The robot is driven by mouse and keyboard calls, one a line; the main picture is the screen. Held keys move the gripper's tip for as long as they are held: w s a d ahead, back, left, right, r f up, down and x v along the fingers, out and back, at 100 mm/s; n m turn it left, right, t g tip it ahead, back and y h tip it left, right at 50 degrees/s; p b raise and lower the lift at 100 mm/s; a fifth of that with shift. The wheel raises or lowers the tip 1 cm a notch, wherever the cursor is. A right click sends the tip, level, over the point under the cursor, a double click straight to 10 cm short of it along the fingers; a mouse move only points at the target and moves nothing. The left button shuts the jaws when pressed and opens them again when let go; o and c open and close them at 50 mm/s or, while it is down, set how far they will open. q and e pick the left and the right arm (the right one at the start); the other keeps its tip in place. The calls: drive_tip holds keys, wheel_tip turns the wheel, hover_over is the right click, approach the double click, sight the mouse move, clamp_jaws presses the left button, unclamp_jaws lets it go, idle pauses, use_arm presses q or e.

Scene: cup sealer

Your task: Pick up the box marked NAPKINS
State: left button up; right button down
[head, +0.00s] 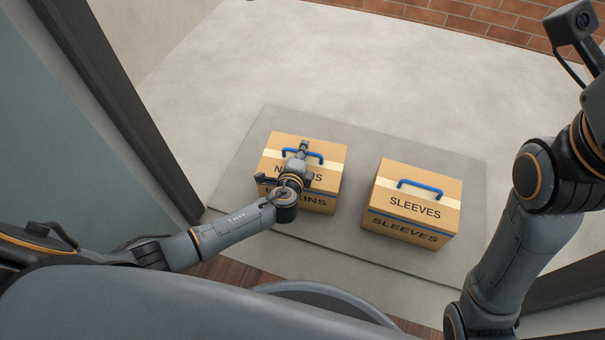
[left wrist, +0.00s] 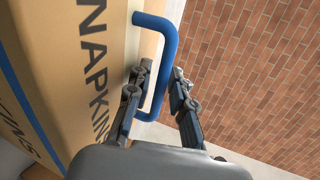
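The NAPKINS box (head: 335,160) is a tan cardboard carton with a pale tape strip and a blue handle (head: 318,155) on top. It stands at the left of a grey mat. My left gripper (head: 302,162) is over this box and covers part of its lettering. In the left wrist view, the box (left wrist: 65,60) fills the left side. The blue handle (left wrist: 167,62) passes between the two fingers of the open left gripper (left wrist: 160,82), one finger on each side with a gap. My right arm is at the right of the head view; its fingers are not in view.
A similar SLEEVES box (head: 418,192) with a blue handle stands to the right, with a gap between the boxes. Both are on the grey mat (head: 460,165). Pale floor lies behind, then brick paving (head: 470,22). A dark post (head: 130,110) stands at the left.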

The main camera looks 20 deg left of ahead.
use_arm(q)
clamp_jaws()
drive_tip(key=shift+r, duration=0.1)
idle(0.4)
